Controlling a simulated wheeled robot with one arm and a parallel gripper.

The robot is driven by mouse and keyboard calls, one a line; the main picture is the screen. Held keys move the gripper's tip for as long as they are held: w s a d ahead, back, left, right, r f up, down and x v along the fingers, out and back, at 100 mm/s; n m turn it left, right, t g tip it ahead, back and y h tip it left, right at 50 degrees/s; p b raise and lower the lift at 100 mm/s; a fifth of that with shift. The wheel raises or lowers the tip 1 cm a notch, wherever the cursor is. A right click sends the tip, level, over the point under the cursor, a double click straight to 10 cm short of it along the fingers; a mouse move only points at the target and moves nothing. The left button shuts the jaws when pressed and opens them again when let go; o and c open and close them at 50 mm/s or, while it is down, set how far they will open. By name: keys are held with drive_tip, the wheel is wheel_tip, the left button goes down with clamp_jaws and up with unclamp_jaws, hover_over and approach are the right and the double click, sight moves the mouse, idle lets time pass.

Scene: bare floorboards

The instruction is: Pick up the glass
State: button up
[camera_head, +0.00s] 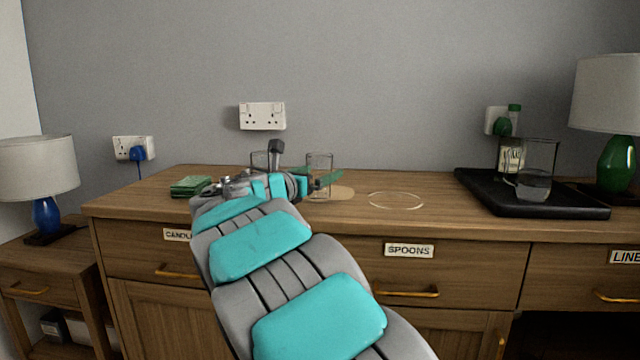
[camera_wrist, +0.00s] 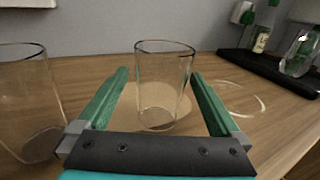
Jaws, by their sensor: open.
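A clear empty glass (camera_wrist: 163,90) stands upright on a round tan mat (camera_wrist: 118,112), between the green fingers of my open gripper (camera_wrist: 160,76) in the wrist view. I cannot tell whether either finger touches it. In the head view the same glass (camera_head: 320,163) stands at the end of my arm, its lower part partly covered by my gripper (camera_head: 318,180). A second clear glass (camera_wrist: 28,100) stands to the left, outside the left finger. In the head view this second glass (camera_head: 259,160) is mostly hidden behind my wrist.
A pale ring (camera_head: 396,200) lies right of the glass on the wooden sideboard (camera_head: 430,210). Further right, a black tray (camera_head: 480,190) holds a clear vessel (camera_head: 537,170) and a green-capped bottle (camera_head: 510,155). Green folded cloths (camera_head: 191,186) lie at left. Lamps stand at both sides.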

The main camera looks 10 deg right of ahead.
sight(326, 170)
drive_tip(key=shift+x, duration=1.9)
drive_tip(key=shift+f, duration=0.1)
drive_tip(key=shift+c, duration=0.4)
clamp_jaws()
drive_tip(key=shift+d, duration=0.1)
